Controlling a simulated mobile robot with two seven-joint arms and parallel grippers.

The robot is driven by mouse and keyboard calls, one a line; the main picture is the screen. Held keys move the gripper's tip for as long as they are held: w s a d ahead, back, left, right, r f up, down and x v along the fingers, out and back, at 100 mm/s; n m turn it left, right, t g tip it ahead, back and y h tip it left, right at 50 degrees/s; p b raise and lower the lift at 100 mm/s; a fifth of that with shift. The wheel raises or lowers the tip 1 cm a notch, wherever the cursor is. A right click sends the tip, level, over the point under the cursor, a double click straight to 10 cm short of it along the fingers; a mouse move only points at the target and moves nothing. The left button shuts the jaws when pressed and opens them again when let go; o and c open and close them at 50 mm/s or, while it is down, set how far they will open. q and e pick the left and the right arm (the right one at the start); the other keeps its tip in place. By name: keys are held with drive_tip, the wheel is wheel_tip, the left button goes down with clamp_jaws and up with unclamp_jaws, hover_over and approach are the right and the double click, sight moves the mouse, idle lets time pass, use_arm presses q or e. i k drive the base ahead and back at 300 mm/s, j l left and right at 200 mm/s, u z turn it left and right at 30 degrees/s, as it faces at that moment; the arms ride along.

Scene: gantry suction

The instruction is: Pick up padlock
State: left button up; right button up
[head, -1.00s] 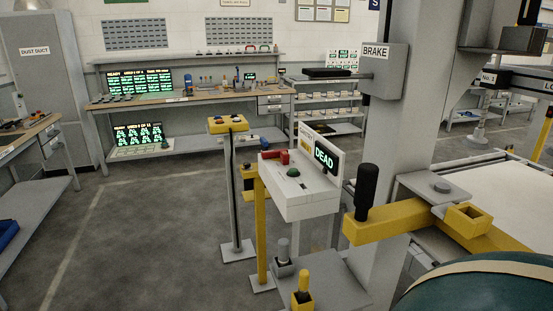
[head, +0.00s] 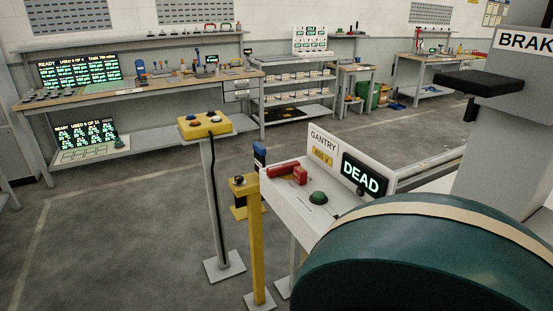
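I cannot make out a padlock for certain. A red block (head: 300,175) with a red bar (head: 283,169) sits on the white gantry console (head: 322,222), near its left edge; I cannot tell whether it is a lock. Small red and green items (head: 212,28) stand in a row on the shelf above the rear workbench, too small to identify. Neither of my grippers is in view.
A yellow button box (head: 204,125) on a post and a yellow post (head: 255,235) stand left of the console. A large teal rounded shape (head: 420,262) covers the bottom right. The floor (head: 120,240) at left is clear. A workbench (head: 160,88) lines the back.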

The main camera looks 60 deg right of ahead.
sight(300, 175)
drive_tip(key=i+l+u, duration=0.35)
drive_tip(key=i, duration=0.2)
drive_tip(key=i+l+u, duration=0.35)
drive_tip(key=i, duration=0.2)
drive_tip(key=i+j+u, duration=0.1)
drive_tip(key=i+u, duration=0.5)
drive_tip(key=z, duration=3.65)
drive_tip(key=k+j, duration=0.05)
